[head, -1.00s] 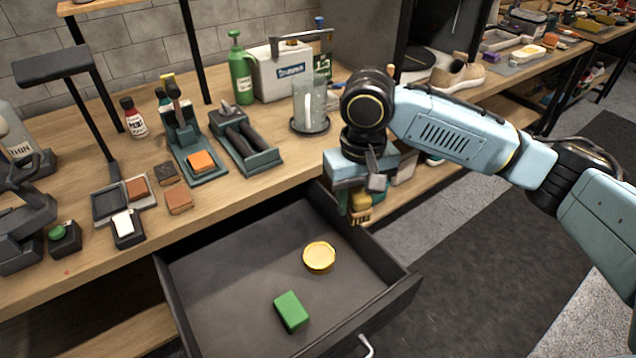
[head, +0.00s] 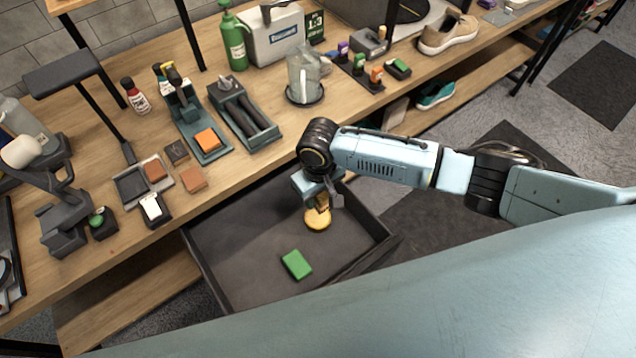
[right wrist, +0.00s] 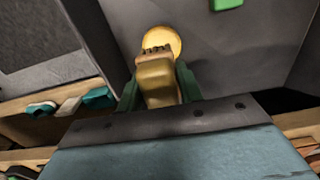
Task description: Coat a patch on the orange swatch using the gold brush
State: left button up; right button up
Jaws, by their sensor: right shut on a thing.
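My right gripper (head: 316,200) is shut on the gold brush (head: 322,204), low over the open drawer. In the right wrist view the brush (right wrist: 157,82) sits between the green fingers, with its dark bristles at the edge of the round yellow tin (right wrist: 163,42). I cannot tell whether they touch. The yellow tin (head: 318,222) lies on the drawer floor, partly hidden by the gripper and brush. The orange swatch (head: 207,140) lies on a teal stand on the bench, left of the gripper. My left gripper is not in view.
The open drawer (head: 235,265) also holds a green block (head: 297,264). A black lamp (head: 75,76) rises at the left.

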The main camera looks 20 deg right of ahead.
aim_at(319, 217)
jog(key=shift+s+a+f, duration=0.15)
jog(key=shift+s+f, duration=0.05)
jog(key=shift+f, duration=0.1)
notch_tip(319, 217, down, 6)
jog(key=b, duration=0.6)
jog(key=shift+b, duration=0.4)
jog(key=shift+r, duration=0.1)
jog(key=shift+f, duration=0.55)
dwell(0.3)
jog(key=shift+f, duration=0.1)
dwell(2.0)
jog(key=shift+p, duration=0.35)
notch_tip(319, 217, up, 7)
jog(key=p, duration=0.8)
jog(key=shift+r, duration=0.2)
dwell(0.3)
